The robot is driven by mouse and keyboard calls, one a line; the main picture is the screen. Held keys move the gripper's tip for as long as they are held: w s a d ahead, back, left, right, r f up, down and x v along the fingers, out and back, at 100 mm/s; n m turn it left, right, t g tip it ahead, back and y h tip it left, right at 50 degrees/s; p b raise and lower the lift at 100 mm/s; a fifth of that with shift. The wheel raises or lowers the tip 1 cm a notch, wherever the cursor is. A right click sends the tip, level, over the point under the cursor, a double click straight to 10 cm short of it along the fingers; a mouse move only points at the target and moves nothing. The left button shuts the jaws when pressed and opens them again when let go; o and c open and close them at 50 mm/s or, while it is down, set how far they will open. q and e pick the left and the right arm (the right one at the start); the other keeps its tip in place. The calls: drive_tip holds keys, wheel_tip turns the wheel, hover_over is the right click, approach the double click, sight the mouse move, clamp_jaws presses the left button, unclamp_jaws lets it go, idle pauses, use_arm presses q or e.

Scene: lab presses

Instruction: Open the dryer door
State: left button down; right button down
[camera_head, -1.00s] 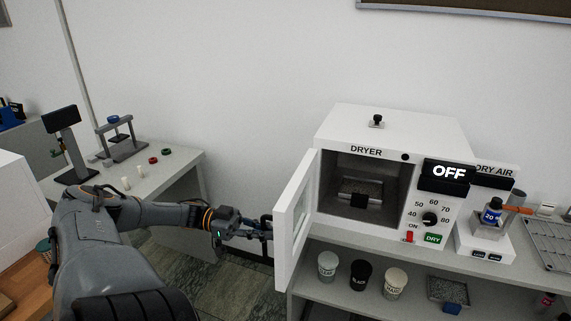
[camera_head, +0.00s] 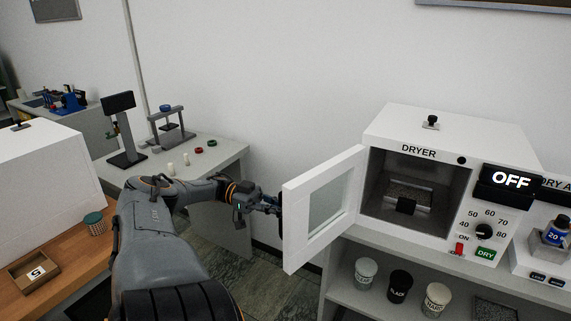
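The white dryer (camera_head: 449,124) stands on a grey bench at the right, labelled DRYER, with its display reading OFF. Its door (camera_head: 297,216), white with a glass pane, is hinged at the left side of the opening and stands swung well out to the left. Inside the chamber (camera_head: 435,187) is a tray with a black handle. My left gripper (camera_head: 277,204) is at the door's outer left edge, at or behind the handle side. Its fingertips are partly hidden by the door, so I cannot tell whether they grip it. My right gripper is out of view.
Several labelled cups (camera_head: 400,287) stand on the shelf below the dryer. A grey side table (camera_head: 232,152) with a press and small pieces is behind my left arm. A wooden counter (camera_head: 71,252) with a small box is at the left. Floor between table and bench is clear.

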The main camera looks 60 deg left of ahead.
use_arm(q)
drive_tip(key=shift+s+f, duration=0.1)
drive_tip(key=c, duration=1.6)
unclamp_jaws()
drive_tip(key=shift+c, duration=0.2)
drive_tip(key=shift+o, duration=1.3)
drive_tip(key=shift+s+a, duration=0.1)
drive_tip(key=shift+s, duration=0.1)
drive_tip(key=shift+w, duration=0.1)
drive_tip(key=shift+r, duration=0.2)
